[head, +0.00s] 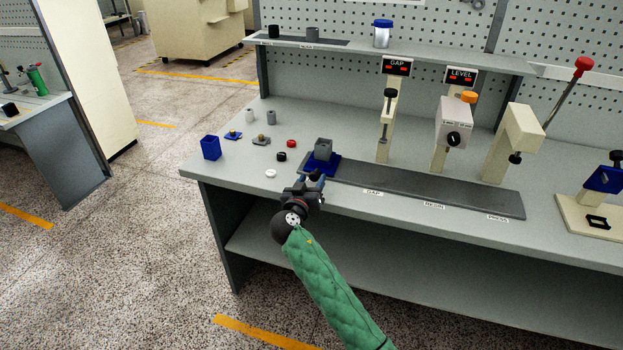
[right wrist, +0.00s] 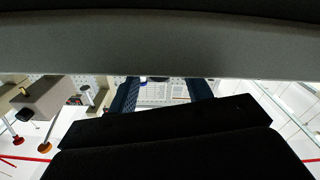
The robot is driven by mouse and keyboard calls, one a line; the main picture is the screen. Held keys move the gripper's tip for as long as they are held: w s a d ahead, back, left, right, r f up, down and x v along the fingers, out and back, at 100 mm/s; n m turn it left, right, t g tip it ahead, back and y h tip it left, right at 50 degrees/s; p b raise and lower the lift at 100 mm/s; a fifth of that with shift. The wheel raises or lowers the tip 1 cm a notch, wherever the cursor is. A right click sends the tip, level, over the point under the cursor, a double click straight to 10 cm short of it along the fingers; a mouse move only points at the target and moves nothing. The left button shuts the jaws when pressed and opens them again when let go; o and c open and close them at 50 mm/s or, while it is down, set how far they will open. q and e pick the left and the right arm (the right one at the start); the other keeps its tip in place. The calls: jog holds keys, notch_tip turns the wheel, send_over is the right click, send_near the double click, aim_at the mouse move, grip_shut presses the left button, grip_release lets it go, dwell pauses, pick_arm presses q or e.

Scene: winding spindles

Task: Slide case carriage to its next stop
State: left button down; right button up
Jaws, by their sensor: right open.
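The case carriage (head: 333,164) is a blue plate bearing a grey case (head: 323,149). It sits at the left end of the dark track (head: 420,188), left of the GAP label (head: 373,192). My right gripper (head: 312,181) is at the near side of the carriage, close to the bench's front edge, with its fingers open. The head view does not settle whether the fingers touch the carriage. In the right wrist view the two blue fingers (right wrist: 160,91) stand apart, partly hidden by a grey band and my gripper's dark body. My left gripper is not in view.
The GAP post (head: 389,110), LEVEL station (head: 453,125) and press (head: 513,140) stand behind the track. A blue bin (head: 210,147) and several small parts, including a red ring (head: 291,143), lie left of the carriage. The track right of the carriage is clear.

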jog(key=shift+w+d+f, duration=0.1)
jog(key=shift+w, duration=0.15)
grip_shut()
jog(key=shift+d, duration=0.1)
